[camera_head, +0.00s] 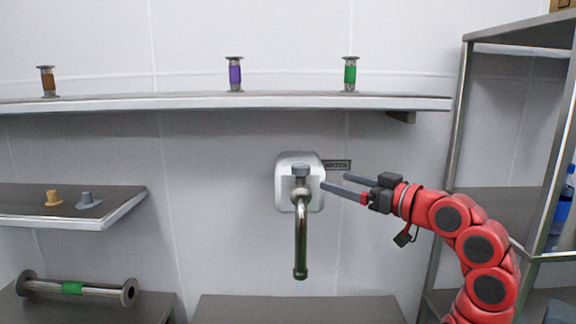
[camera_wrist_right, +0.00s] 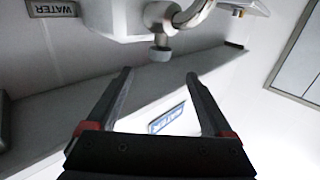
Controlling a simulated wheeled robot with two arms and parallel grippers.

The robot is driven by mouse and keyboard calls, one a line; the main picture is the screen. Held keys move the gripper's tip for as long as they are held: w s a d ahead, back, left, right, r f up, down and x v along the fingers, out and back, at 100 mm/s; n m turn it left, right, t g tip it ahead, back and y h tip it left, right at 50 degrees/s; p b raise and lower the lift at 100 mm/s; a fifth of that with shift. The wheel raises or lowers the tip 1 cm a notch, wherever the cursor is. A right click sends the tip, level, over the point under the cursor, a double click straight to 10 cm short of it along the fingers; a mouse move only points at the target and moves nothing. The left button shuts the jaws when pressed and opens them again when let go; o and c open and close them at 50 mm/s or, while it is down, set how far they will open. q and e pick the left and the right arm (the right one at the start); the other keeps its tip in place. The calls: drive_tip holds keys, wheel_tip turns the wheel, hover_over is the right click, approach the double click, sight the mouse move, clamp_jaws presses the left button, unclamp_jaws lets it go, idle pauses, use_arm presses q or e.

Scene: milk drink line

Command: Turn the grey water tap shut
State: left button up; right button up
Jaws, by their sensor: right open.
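The grey water tap (camera_head: 301,190) is mounted on a white wall plate (camera_head: 287,168), with its spout (camera_head: 300,240) hanging down. Its grey knob (camera_head: 300,170) is on top. My right gripper (camera_head: 334,181) is open and empty, just right of the tap, its fingers pointing left toward it. In the right wrist view the knob (camera_wrist_right: 160,52) lies ahead of the open fingers (camera_wrist_right: 158,78), apart from them. The tap body (camera_wrist_right: 182,18) shows at the top of that view. My left gripper is not in view.
A wall shelf (camera_head: 290,102) with several small coloured-band fittings runs above the tap. A lower shelf (camera_head: 110,212) with two small plugs is at left. A pipe with a green band (camera_head: 72,288) lies below it. A metal rack (camera_head: 452,150) stands at right. A WATER sign (camera_head: 337,165) is beside the tap.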

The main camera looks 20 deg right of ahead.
sight(295, 166)
drive_tip(key=p+x, duration=0.5)
drive_tip(key=x, duration=0.9)
drive_tip(key=shift+w+a+r, duration=0.1)
drive_tip(key=shift+w+r, duration=0.05)
drive_tip(key=shift+w, duration=0.05)
drive_tip(key=shift+w+a, duration=0.25)
drive_tip(key=shift+w, duration=0.25)
clamp_jaws()
drive_tip(key=shift+f, duration=0.2)
